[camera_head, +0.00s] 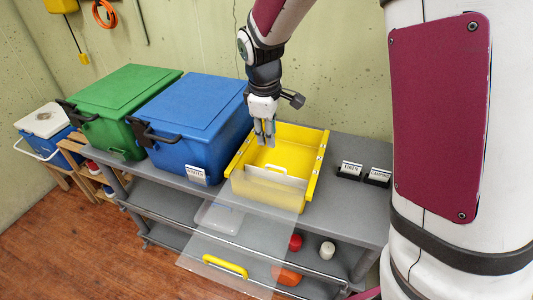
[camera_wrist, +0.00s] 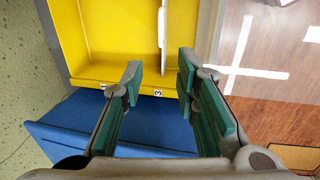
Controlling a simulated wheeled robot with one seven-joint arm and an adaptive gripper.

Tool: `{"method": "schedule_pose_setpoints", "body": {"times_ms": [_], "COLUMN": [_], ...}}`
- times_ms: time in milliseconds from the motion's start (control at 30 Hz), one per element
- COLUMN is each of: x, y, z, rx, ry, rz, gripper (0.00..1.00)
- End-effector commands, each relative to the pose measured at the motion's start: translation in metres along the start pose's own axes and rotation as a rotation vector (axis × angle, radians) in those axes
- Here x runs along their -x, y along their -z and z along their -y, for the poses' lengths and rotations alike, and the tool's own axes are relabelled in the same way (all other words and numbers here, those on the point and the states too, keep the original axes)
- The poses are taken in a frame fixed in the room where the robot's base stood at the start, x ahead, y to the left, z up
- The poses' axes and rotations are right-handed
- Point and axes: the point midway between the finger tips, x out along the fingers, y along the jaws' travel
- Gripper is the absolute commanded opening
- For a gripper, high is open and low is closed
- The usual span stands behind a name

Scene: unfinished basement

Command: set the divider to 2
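The yellow bin (camera_head: 313,165) stands on the grey bench top, open at the top. A thin pale divider (camera_head: 287,178) stands upright across it, towards the front. In the wrist view the divider (camera_wrist: 162,25) shows edge-on, in line with a small rim label that reads 3 (camera_wrist: 158,92). Another label (camera_wrist: 103,86) is farther left on the rim, too small to read surely. My gripper (camera_head: 264,139) points down near the bin's left wall, behind the divider. In the wrist view my gripper (camera_wrist: 160,72) is open, with nothing between its fingers.
A blue lidded box (camera_head: 205,105) stands close left of the bin, a green box (camera_head: 120,95) beyond it. A clear panel (camera_head: 235,245) with a yellow handle extends in front of the bin. Two small labelled black holders (camera_head: 363,173) sit right of the bin.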

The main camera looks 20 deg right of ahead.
Motion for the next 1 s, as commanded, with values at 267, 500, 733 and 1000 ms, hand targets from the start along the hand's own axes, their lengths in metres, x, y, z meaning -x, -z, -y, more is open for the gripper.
{"method": "schedule_pose_setpoints", "body": {"times_ms": [267,500,733,1000], "x": [-0.047,-0.093,-0.122,-0.131], "y": [-0.001,-0.001,-0.001,-0.001], "z": [0.001,0.001,0.001,0.001], "rx": [-0.001,-0.002,-0.003,-0.003], "ry": [0.004,0.004,0.002,0.001], "rz": [0.003,0.004,0.001,0.000], "gripper": [0.28,0.28,0.28,0.28]}}
